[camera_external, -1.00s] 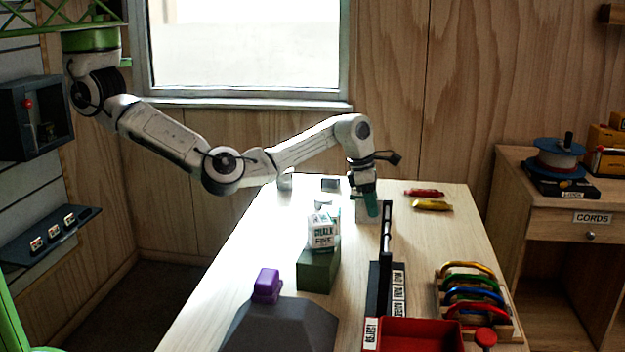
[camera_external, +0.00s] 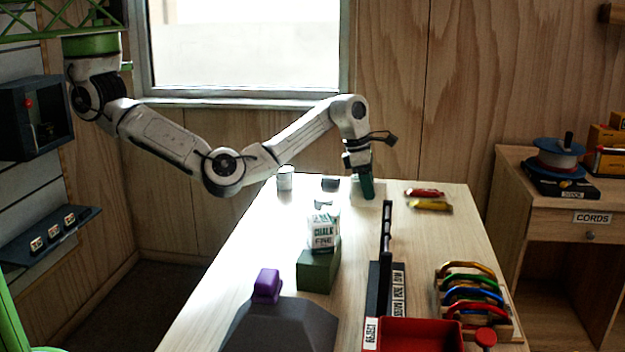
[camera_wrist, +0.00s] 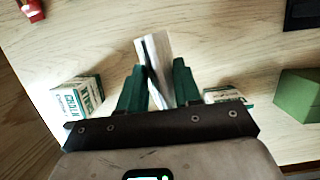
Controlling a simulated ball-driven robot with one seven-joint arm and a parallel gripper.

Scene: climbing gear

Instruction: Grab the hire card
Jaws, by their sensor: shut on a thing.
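A thin white piece with a dark edge, which looks like the hire card (camera_wrist: 165,55), stands between the two green fingers of my gripper (camera_wrist: 157,85) in the wrist view. The fingers are shut on it, and it reaches out beyond their tips. In the external view my gripper (camera_external: 367,195) points down over the far end of the table. A pale, white shape (camera_external: 372,213) shows around its fingertips there; I cannot tell whether it is all card. No writing on the card can be read.
A black upright divider (camera_external: 386,240), a red tray (camera_external: 420,335) and a rack of coloured carabiners (camera_external: 470,300) stand to the front right. Red (camera_external: 424,192) and yellow (camera_external: 430,205) items lie right.

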